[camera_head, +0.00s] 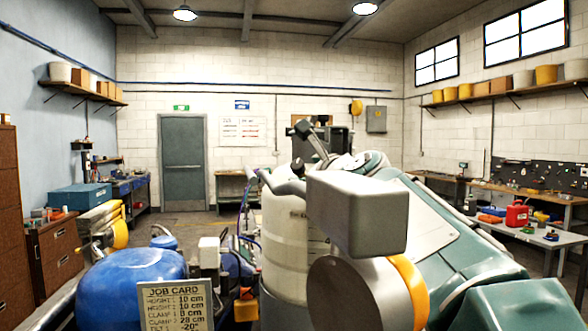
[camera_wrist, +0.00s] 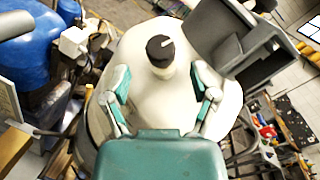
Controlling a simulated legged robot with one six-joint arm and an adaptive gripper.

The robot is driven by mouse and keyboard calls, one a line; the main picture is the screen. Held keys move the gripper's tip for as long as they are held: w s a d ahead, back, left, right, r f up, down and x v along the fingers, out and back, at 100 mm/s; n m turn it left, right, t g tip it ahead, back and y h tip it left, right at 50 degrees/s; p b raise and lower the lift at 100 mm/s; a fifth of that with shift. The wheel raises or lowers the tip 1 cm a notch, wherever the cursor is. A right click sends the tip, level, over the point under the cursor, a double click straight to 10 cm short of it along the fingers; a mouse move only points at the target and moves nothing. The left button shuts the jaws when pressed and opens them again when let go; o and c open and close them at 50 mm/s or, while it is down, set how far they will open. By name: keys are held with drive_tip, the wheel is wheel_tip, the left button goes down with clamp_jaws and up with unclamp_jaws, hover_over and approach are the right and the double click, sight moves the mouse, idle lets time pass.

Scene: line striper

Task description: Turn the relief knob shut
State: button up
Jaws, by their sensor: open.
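The relief knob (camera_wrist: 160,48) is a short black cylinder with a white pointer line on top. It stands on the rounded cream top of a tank (camera_wrist: 150,100) in the wrist view. My gripper (camera_wrist: 160,74) is open, with one finger to the left of the knob and one to the right. The knob shows between and slightly beyond the fingertips, and neither finger appears to touch it. The height of the fingers above the tank is hard to tell.
A blue rounded tank (camera_head: 130,285) and a job card (camera_head: 172,305) are at the front left. A dark grey open box-like part (camera_wrist: 235,40) stands right of the knob in the wrist view. Benches line the right wall, one holding a red can (camera_head: 517,215).

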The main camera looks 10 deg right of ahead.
sight(301, 168)
drive_tip(key=shift+x, duration=2.15)
